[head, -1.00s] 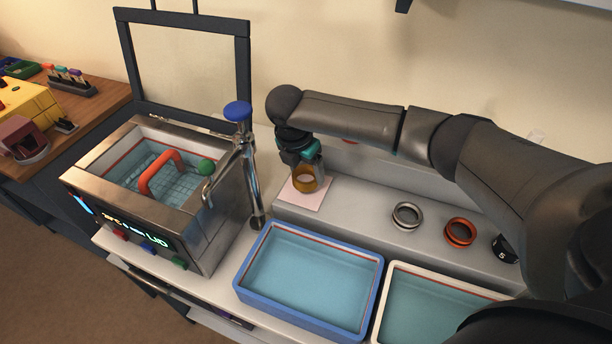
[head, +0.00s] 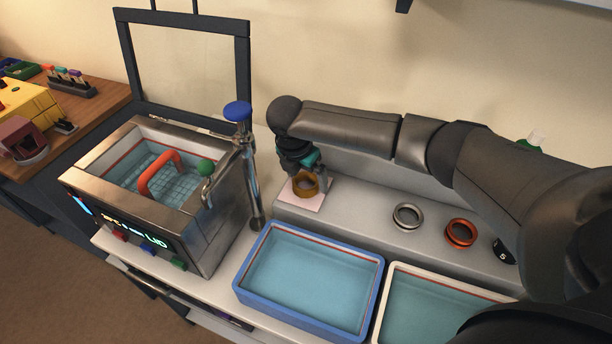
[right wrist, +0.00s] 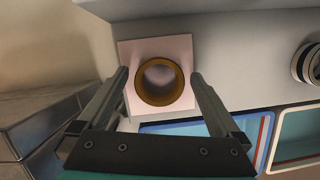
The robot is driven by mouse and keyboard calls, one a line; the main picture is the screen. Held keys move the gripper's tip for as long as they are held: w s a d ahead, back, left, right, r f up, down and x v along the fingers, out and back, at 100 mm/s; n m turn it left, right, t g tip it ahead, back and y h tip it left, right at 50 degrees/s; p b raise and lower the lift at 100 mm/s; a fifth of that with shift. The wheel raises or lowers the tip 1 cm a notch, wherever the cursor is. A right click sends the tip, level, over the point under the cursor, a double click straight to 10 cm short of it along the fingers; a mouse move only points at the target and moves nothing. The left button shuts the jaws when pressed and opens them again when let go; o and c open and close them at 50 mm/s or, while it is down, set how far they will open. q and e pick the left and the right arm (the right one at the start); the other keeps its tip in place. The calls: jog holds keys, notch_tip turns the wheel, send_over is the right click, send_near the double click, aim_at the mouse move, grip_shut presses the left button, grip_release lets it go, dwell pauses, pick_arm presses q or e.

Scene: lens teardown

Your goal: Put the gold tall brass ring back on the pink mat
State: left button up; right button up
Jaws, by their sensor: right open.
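The gold brass ring (head: 306,185) stands upright on the pink mat (head: 308,203), on the raised grey ledge. In the right wrist view the ring (right wrist: 160,101) shows from above near the middle of the mat (right wrist: 128,48). My right gripper (head: 305,172) is just above and behind the ring. In the right wrist view its two fingers (right wrist: 160,76) are spread wide, one on each side of the ring, with visible gaps to it. The gripper is open and empty. My left gripper is not in view.
A silver ring (head: 407,216), an orange ring (head: 460,233) and a black ring (head: 504,250) are on the ledge to the right. A blue-rimmed water tray (head: 262,306) and a white-rimmed one (head: 398,272) lie in front. A tap (head: 248,170) stands left of the mat.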

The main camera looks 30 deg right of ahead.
jog(key=p+v, duration=0.2)
jog(key=v, duration=1)
jog(key=shift+r, duration=0.2)
